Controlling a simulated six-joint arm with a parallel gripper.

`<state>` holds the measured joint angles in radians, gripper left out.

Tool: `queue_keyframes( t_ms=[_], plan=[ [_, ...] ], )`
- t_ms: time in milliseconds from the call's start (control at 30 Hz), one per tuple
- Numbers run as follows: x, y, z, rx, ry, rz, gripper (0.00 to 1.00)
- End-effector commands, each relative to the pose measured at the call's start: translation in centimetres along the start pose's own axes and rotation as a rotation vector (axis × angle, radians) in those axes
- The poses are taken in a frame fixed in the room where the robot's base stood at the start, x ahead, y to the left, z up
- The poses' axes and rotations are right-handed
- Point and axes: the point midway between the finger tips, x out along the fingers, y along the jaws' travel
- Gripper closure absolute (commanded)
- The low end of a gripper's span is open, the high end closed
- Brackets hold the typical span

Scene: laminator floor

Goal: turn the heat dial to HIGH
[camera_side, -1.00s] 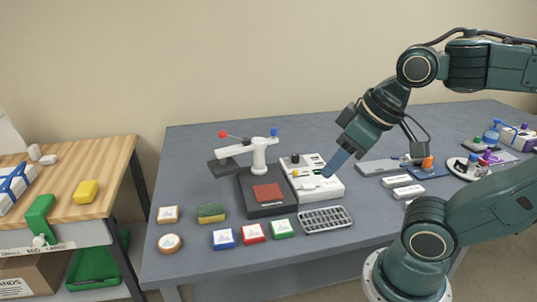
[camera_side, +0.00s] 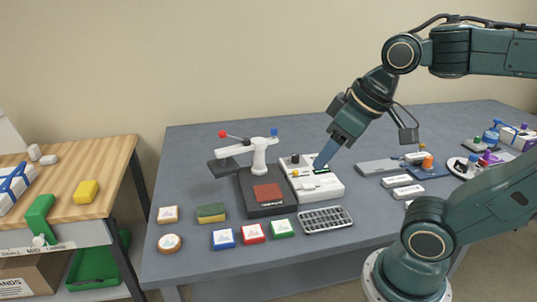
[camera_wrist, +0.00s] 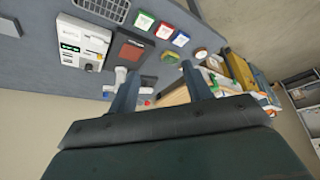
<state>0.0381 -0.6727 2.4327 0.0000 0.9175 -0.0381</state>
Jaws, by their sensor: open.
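A white control box (camera_side: 322,187) stands on the grey table beside the press. A dark round knob (camera_side: 295,158), which looks like the heat dial, sits at its back left corner. Its markings are too small to read. The box also shows at the upper left in the wrist view (camera_wrist: 72,32), with the dark knob (camera_wrist: 88,67) near its lower edge. My gripper (camera_side: 319,167) is above the back part of the box, to the right of the knob and apart from it. In the wrist view its two blue fingers (camera_wrist: 162,85) are spread, with nothing held between them.
The press (camera_side: 265,168) with a dark base and red pad stands left of the box. A wire rack (camera_side: 326,219) and several coloured blocks (camera_side: 254,232) lie in front. A grey tray (camera_side: 378,166) lies to the right.

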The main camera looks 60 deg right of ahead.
Motion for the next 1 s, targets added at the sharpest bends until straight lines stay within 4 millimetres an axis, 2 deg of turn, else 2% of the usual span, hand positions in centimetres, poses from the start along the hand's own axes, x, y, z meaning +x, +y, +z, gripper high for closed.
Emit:
queue_keyframes(
  t_ms=[233, 467, 700, 1000],
  plan=[
    [0.3, 2.2, -4.6, -0.003, -0.065, 0.031, 0.51],
    [1.5, 5.3, -8.9, -0.009, -0.132, 0.052, 0.51],
    [3.6, 9.4, -12.7, -0.012, -0.201, 0.062, 0.51],
    [7.4, 15.5, -16.1, -0.011, -0.286, 0.059, 0.51]
  ],
)
